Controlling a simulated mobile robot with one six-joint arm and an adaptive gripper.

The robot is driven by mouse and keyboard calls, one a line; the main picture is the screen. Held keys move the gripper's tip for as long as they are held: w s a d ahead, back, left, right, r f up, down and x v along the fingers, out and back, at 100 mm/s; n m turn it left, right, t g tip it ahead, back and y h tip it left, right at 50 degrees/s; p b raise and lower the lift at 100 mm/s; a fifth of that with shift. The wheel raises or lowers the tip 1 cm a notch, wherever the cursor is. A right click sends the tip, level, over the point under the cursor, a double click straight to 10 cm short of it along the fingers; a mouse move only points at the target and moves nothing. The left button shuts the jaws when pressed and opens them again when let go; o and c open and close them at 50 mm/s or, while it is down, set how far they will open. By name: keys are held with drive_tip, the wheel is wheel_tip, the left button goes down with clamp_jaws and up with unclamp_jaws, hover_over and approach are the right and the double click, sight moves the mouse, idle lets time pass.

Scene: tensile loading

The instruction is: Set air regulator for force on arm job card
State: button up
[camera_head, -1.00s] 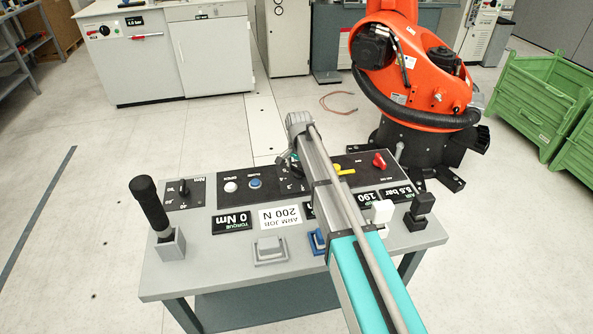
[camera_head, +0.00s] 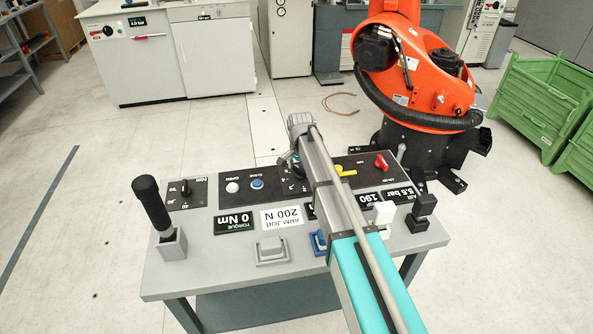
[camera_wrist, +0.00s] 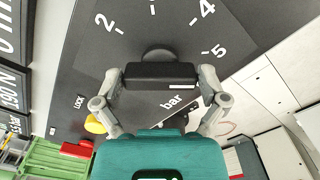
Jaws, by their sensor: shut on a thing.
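The air regulator's black knob (camera_wrist: 160,72) sits on a dark dial panel (camera_wrist: 240,30) marked 2, 4, 5 and "bar" in the wrist view. My gripper (camera_wrist: 160,78) is shut on it, one finger at each end of its bar. A white mark shows near the bar's right end. In the head view my arm hides the knob and most of my gripper. The white job card (camera_head: 282,217) reads "ARM JOB 200 N", upside down.
On the same bench (camera_head: 215,275) are a black-handled tool in a holder (camera_head: 152,205), a torque display (camera_head: 234,223) at 0 Nm, white and blue buttons, a yellow handle (camera_head: 345,171) and a red handle (camera_head: 382,162). An orange robot (camera_head: 415,80) stands behind.

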drive_tip(key=shift+w+d+n, duration=0.15)
drive_tip(key=shift+d+n, duration=0.1)
drive_tip(key=shift+n, duration=0.25)
drive_tip(key=n, duration=0.8)
drive_tip(key=shift+n, duration=0.4)
drive_tip(key=shift+a+n, duration=0.1)
drive_tip(key=shift+n, duration=1.6)
drive_tip(key=o, duration=0.8)
drive_tip(key=shift+c, duration=0.2)
